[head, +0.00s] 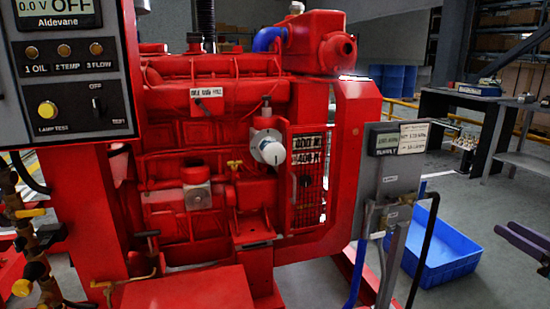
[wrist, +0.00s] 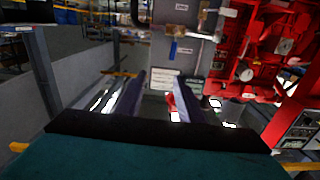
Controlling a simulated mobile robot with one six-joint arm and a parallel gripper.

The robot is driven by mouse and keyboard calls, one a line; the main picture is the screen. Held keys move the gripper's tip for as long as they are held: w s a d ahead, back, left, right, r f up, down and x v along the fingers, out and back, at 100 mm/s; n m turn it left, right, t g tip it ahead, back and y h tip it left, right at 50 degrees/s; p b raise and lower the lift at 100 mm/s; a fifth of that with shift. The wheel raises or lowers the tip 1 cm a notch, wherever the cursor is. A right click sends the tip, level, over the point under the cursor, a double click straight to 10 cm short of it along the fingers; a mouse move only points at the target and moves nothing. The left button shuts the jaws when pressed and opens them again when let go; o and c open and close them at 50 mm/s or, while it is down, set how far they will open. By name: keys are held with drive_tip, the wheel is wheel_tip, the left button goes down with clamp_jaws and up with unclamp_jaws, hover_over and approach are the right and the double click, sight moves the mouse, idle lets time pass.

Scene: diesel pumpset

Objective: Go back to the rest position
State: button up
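My gripper (wrist: 160,84) shows in the wrist view as two purple-grey fingers held apart beyond a dark band and a teal body. The gap between them is empty. In the head view the purple fingers of my gripper (head: 507,229) enter at the right edge, over the floor to the right of the blue crate. They touch nothing that I can see. The red diesel engine (head: 215,110) fills the middle of the head view. It shows on the right of the wrist view (wrist: 255,55).
A grey gauge stand (head: 392,180) with pipes stands right of the engine. A blue crate (head: 438,250) lies on the floor behind it. A control panel (head: 68,75) is at the left. A dark workbench (head: 470,105) stands at the back right. Open floor lies between bench and crate.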

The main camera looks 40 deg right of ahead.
drive_tip(key=w+a+f+m+g+y+p, duration=0.1)
drive_tip(key=w+a+f+y+p, duration=0.1)
drive_tip(key=w+f, duration=0.45)
drive_tip(key=w+a+f+g+y+p, duration=0.1)
drive_tip(key=w+a+f+y+p, duration=0.15)
drive_tip(key=w, duration=0.65)
drive_tip(key=w+a+f+m+g+y+p, duration=0.1)
drive_tip(key=w+a+f+y+p, duration=0.15)
drive_tip(key=w+f, duration=0.4)
drive_tip(key=w+a+f+g+y+p, duration=0.2)
drive_tip(key=w+a+f+g+p, duration=0.1)
drive_tip(key=w+a+f, duration=0.45)
drive_tip(key=w+a+f+g+y+p, duration=0.2)
drive_tip(key=w+a+f+p, duration=0.2)
drive_tip(key=w+a, duration=0.55)
drive_tip(key=s+a+f+n+g+p, duration=0.15)
drive_tip(key=a+f+g+p, duration=0.3)
drive_tip(key=a, duration=0.85)
drive_tip(key=s+a+f+n+g+p, duration=0.15)
drive_tip(key=a+f+g+p, duration=0.35)
drive_tip(key=a, duration=0.9)
drive_tip(key=s+a+f+n+g+h+p, duration=0.1)
drive_tip(key=s+a+f+g+h+p, duration=0.1)
drive_tip(key=s+a, duration=0.4)
drive_tip(key=s+a+f+n+g+h+p, duration=0.2)
drive_tip(key=s+a+g+h+p, duration=0.1)
drive_tip(key=s+a, duration=0.4)
drive_tip(key=shift+s+p, duration=0.8)
drive_tip(key=shift+s, duration=1)
